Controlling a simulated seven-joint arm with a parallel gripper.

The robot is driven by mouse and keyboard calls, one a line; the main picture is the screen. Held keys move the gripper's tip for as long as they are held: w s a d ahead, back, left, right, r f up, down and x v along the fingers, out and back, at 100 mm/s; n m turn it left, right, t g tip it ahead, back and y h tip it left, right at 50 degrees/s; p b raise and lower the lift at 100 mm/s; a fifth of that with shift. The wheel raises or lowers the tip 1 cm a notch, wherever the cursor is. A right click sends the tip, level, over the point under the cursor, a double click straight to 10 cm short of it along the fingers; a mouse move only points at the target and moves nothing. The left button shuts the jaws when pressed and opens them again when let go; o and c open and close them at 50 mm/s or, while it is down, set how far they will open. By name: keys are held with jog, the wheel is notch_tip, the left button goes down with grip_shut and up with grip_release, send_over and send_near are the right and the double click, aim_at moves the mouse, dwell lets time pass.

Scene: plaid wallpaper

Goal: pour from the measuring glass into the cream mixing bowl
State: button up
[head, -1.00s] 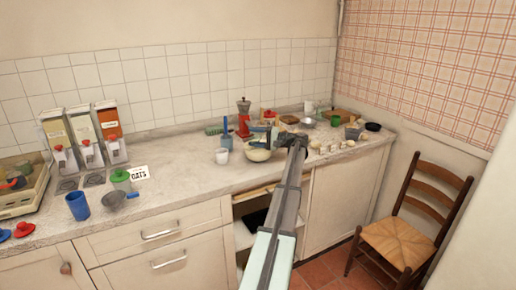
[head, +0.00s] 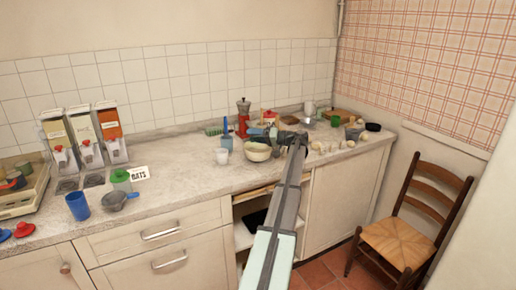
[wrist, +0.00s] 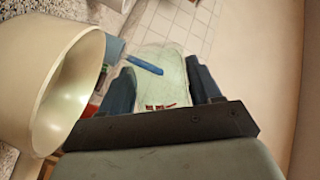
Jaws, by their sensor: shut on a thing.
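The cream mixing bowl (head: 257,153) stands on the counter, just left of my gripper (head: 282,137) in the head view. In the wrist view the bowl (wrist: 40,75) fills the left side, its open mouth facing the glass. My gripper (wrist: 160,88) is shut on the measuring glass (wrist: 166,84), a pale see-through vessel with red marks. The glass looks strongly tilted beside the bowl's rim. In the head view the glass is hard to make out behind my gripper. I cannot tell what the glass holds or whether anything is flowing.
A white cup (head: 222,157) and a blue bottle-like item (head: 227,136) stand left of the bowl. Several small pale items (head: 326,147) lie to the right.

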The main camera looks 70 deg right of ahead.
aim_at(257, 142)
jog(key=shift+f+n, duration=0.4)
jog(key=shift+n, duration=0.3)
jog(key=shift+a+r+n, duration=0.1)
jog(key=shift+r+n, duration=0.25)
jog(key=shift+n, duration=0.35)
jog(key=shift+a+f+n, duration=0.4)
jog(key=shift+a+n, duration=0.25)
jog(key=shift+n, duration=0.25)
jog(key=a+n, duration=0.1)
jog(key=n, duration=0.2)
jog(key=shift+a+f, duration=0.15)
jog(key=shift+a, duration=0.2)
jog(key=shift+a+f+n+h, duration=0.15)
jog(key=shift+a+n+h, duration=0.25)
jog(key=shift+n, duration=0.7)
jog(key=shift+w+a, duration=0.1)
jog(key=shift+w, duration=0.05)
